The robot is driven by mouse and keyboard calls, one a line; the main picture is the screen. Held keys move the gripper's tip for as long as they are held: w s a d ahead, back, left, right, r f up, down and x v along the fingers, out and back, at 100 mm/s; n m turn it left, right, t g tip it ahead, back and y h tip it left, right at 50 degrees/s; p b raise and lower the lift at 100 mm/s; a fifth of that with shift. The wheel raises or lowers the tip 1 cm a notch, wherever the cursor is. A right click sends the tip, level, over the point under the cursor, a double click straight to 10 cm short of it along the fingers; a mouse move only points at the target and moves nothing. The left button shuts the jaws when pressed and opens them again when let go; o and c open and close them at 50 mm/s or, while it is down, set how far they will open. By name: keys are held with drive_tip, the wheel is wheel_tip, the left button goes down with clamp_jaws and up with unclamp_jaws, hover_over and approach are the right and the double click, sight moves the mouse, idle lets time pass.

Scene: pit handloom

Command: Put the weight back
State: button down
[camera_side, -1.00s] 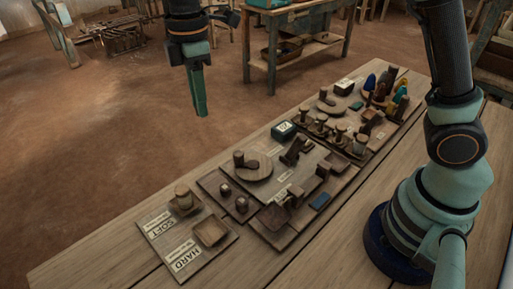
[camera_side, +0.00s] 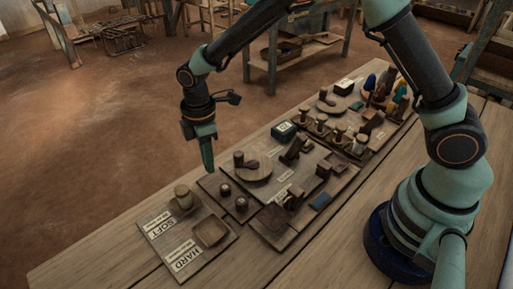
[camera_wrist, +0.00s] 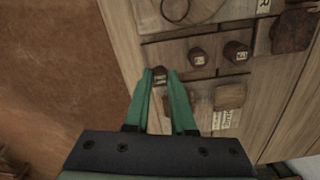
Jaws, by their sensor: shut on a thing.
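My gripper (camera_side: 210,172) hangs low at the far edge of the table, just beyond two small dark weights (camera_side: 225,189) (camera_side: 241,205) on a wooden board. In the wrist view, my gripper (camera_wrist: 163,78) is shut on a small dark brown weight (camera_wrist: 160,74) with a pale label, between the fingertips. In the side view this held weight is hard to make out. The two other labelled weights also show in the wrist view (camera_wrist: 197,57) (camera_wrist: 236,51), standing right of the held one, apart from it.
A SOFT and HARD card (camera_side: 158,222) lies at the near left, with a wooden peg (camera_side: 183,192) on its SOFT side and a square dish (camera_side: 211,232) on its HARD side. A round disc with a peg (camera_side: 253,167) and several wooden parts crowd the board rightward. Bare floor lies beyond.

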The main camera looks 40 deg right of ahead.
drive_tip(key=shift+f, duration=2)
drive_tip(key=shift+f, duration=0.1)
drive_tip(key=c, duration=0.8)
unclamp_jaws()
drive_tip(key=shift+o, duration=0.2)
